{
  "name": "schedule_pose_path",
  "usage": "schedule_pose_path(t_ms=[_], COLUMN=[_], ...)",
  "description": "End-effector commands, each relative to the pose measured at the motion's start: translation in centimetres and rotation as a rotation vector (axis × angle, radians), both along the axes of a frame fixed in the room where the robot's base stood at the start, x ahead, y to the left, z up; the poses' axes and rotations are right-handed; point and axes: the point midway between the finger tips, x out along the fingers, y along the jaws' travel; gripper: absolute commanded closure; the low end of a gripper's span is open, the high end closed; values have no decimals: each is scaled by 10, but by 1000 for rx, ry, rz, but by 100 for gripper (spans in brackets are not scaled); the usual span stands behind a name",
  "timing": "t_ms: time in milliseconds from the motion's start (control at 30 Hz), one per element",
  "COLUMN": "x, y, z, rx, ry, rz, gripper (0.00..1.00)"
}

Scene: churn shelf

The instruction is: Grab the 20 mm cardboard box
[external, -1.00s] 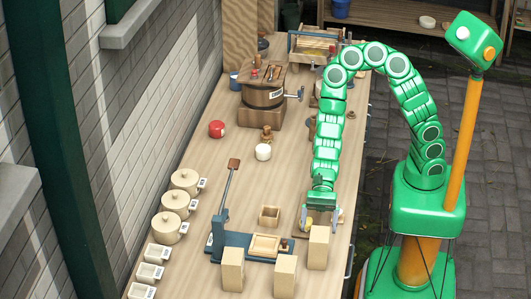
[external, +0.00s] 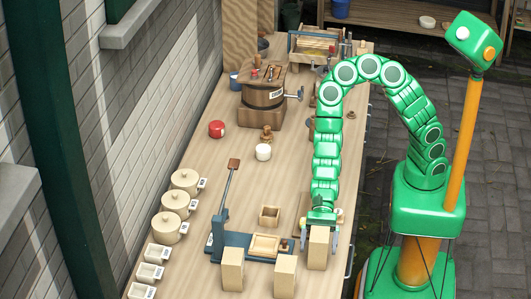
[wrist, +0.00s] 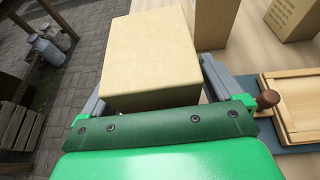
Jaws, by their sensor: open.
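Three tall tan cardboard boxes stand at the near end of the bench: a right box (external: 319,250), a middle box (external: 285,277) and a left box (external: 232,270). I cannot tell from any mark which is the 20 mm one. My gripper (external: 319,238) is open at the right box, with a finger on each side of its upper part. In the wrist view this box (wrist: 150,50) lies between the open jaws (wrist: 155,92), its lower part hidden by my gripper. Contact with the fingers cannot be made out.
A blue lever press (external: 228,240) with a wooden tray (external: 265,244) stands left of my gripper. Lidded pots (external: 166,228) line the left edge. The bench's right edge is close to my gripper.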

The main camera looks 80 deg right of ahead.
Motion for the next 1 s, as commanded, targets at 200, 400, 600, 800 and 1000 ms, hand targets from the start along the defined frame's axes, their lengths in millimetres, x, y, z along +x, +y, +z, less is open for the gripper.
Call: schedule_pose_path(t_ms=[200,400,600,800,1000], x=[0,0,0,-1,0], y=[4,4,4,4,4], z=[-2,-2,-1,-1,-1], rx=[0,0,0,0,0], ry=[-1,-1,-1,-1,-1], rz=[0,0,0,0,0], gripper=[6,14,45,70,70])
